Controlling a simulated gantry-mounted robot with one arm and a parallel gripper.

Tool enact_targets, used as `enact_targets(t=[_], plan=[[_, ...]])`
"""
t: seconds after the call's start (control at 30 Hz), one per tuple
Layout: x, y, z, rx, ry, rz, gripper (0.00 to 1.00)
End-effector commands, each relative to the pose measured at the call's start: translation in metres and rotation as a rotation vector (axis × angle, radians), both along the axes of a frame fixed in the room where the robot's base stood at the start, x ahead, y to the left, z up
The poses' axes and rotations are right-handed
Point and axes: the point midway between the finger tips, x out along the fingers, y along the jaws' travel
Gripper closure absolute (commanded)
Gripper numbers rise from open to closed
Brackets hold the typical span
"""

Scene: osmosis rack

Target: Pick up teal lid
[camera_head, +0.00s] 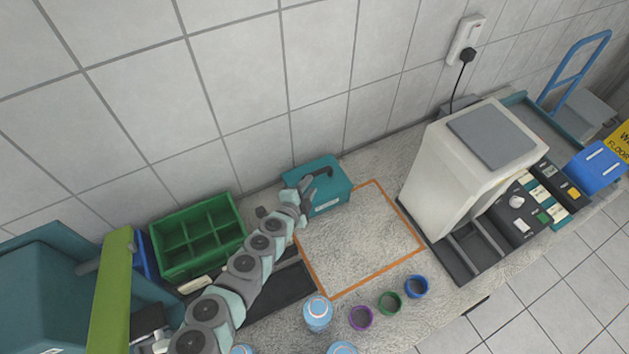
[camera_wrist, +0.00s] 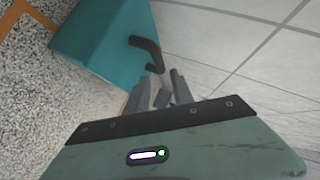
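The teal lid (camera_head: 333,188) is a box-like teal cover with a black handle, standing on the speckled counter against the tiled wall. In the wrist view the lid (camera_wrist: 95,42) fills the upper left, and its dark bent handle (camera_wrist: 147,50) sticks out just beyond my fingertips. My gripper (camera_head: 306,187) is in front of the lid at its left part, close to the handle. Whether a finger touches the handle I cannot tell.
A green divided crate (camera_head: 199,234) stands left of the lid. An orange-outlined area (camera_head: 362,240) to its right is empty. A white machine (camera_head: 462,170) stands farther right. Blue, green and purple rings (camera_head: 389,302) and a blue-capped bottle (camera_head: 318,313) are near the front edge.

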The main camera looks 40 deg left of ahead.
Motion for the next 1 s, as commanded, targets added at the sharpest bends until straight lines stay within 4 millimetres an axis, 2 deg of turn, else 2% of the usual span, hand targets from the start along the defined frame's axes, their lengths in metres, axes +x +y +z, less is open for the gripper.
enact_targets(t=[0.3, 0.47, 1.0], plan=[[0.028, 0.009, -0.009, -0.003, -0.007, 0.003, 0.71], [0.037, 0.012, -0.015, -0.006, -0.004, 0.001, 0.71], [0.051, 0.02, -0.025, -0.007, -0.002, 0.003, 0.71]])
